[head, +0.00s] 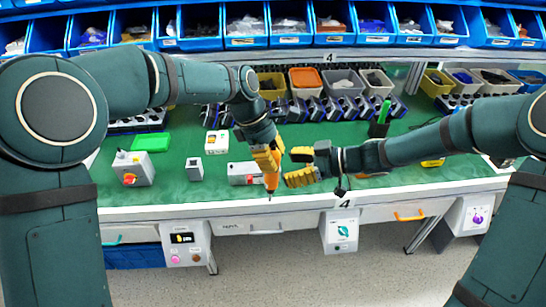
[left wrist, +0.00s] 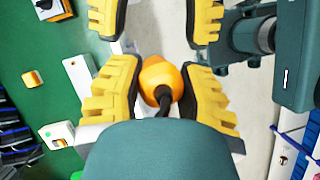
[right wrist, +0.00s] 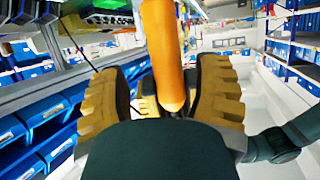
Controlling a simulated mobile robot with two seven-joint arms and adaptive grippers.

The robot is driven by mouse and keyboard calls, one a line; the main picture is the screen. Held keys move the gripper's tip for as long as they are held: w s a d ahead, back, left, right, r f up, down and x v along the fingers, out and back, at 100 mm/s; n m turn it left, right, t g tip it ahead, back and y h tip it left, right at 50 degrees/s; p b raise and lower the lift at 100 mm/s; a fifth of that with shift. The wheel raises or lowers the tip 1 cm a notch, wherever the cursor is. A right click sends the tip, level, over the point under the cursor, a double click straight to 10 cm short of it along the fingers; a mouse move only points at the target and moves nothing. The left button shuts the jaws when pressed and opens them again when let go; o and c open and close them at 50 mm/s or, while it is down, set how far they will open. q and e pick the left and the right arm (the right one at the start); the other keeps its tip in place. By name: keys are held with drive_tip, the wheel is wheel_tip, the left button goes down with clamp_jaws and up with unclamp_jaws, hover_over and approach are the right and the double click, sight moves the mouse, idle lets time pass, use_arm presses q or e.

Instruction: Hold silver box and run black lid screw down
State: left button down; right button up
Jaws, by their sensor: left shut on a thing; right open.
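A silver-grey box with a red and yellow rotary switch (head: 132,170) stands on the green mat at the left; its edge shows in the left wrist view (left wrist: 48,6). A grey box with a red label (head: 243,173) lies beside the left gripper. My left gripper (head: 270,163) is shut on an orange screwdriver (head: 271,183), which points down near the bench's front edge; its orange body and black cord show in the left wrist view (left wrist: 158,80). My right gripper (head: 303,168) is open beside it; the orange tool also shows between its fingers (right wrist: 165,60). I cannot make out a black lid.
Bins (head: 305,80) and a row of dark holders (head: 330,108) line the back. The mat's left middle has free room.

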wheel_tip(320, 180, down, 13)
drive_tip(key=w+d+m+t+h, duration=0.15)
drive_tip(key=m+t+h, duration=0.3)
drive_tip(key=m, duration=0.65)
use_arm(q)
drive_tip(key=c, duration=1.3)
unclamp_jaws()
clamp_jaws()
use_arm(e)
drive_tip(key=s+f+m+g+h, duration=0.2)
drive_tip(key=s+f+g, duration=0.1)
drive_tip(key=s+f, duration=0.3)
drive_tip(key=s+f+m+g+h, duration=0.2)
drive_tip(key=s+f, duration=0.5)
drive_tip(key=s, duration=0.4)
drive_tip(key=shift+s+a+m+g+h, duration=0.3)
drive_tip(key=shift+a+m+g+h, duration=0.15)
drive_tip(key=shift+g, duration=0.5)
use_arm(q)
drive_tip(key=shift+r, duration=0.1)
use_arm(e)
drive_tip(key=shift+r, duration=0.1)
